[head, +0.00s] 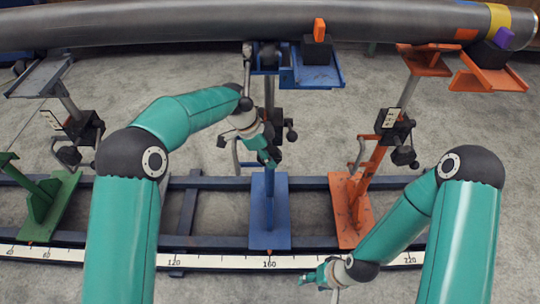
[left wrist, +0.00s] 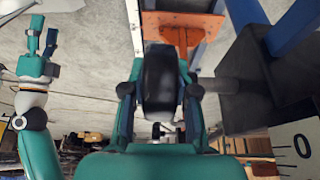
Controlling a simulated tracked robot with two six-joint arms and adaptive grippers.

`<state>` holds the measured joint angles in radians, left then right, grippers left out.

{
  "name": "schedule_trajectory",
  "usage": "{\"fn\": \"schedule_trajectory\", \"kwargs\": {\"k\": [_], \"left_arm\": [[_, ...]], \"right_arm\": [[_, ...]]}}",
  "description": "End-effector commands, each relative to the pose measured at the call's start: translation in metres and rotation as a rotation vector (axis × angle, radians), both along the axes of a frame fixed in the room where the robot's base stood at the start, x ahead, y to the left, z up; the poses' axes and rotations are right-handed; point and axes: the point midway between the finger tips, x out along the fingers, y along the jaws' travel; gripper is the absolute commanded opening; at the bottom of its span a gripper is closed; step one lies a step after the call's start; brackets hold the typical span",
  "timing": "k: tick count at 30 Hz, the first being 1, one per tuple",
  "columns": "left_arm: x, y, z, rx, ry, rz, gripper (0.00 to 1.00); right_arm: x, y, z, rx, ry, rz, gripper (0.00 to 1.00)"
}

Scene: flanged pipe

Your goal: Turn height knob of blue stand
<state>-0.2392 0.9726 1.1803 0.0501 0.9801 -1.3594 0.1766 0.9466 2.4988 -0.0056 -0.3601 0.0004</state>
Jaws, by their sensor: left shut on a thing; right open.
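The blue stand has a blue base plate (head: 268,232) on the floor rails, a post and a dark clamp block at mid-height. In the left wrist view, its black height knob (left wrist: 158,80) sits on a grey shaft (left wrist: 213,85) coming from a dark block (left wrist: 245,80). My left gripper (head: 268,156) is at the blue stand's post, below the block. In the left wrist view, its two fingers are on either side of the knob, shut on it. In the head view, the knob is mostly hidden by the gripper. My right gripper (head: 318,276) is open and empty, low near the ruler.
A long grey pipe (head: 200,22) runs across the top above the stands. An orange stand (head: 352,215) is to the right and a green stand (head: 48,212) to the left. A white ruler strip (head: 215,261) lies along the front rail. Grey floor shows between the stands.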

Motion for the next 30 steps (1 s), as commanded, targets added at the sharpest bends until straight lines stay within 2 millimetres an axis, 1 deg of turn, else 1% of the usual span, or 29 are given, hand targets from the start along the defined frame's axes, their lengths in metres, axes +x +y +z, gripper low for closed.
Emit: {"fn": "schedule_trajectory", "kwargs": {"k": [8,14,20,30], "left_arm": [[0.001,0.001,-0.001,-0.015,-0.002,0.002,0.00],[0.001,0.001,-0.003,-0.085,-0.003,0.004,0.00],[0.001,0.002,-0.007,-0.215,-0.004,0.005,0.00],[0.002,0.003,-0.009,-0.481,-0.006,0.006,0.00]], "right_arm": [[0.000,0.000,-0.004,0.000,0.000,0.000,0.54],[0.000,0.000,-0.017,0.000,0.000,0.000,0.54],[0.000,0.000,-0.045,0.000,0.000,0.000,0.54],[0.000,0.000,-0.109,0.000,0.000,0.000,0.54]]}}
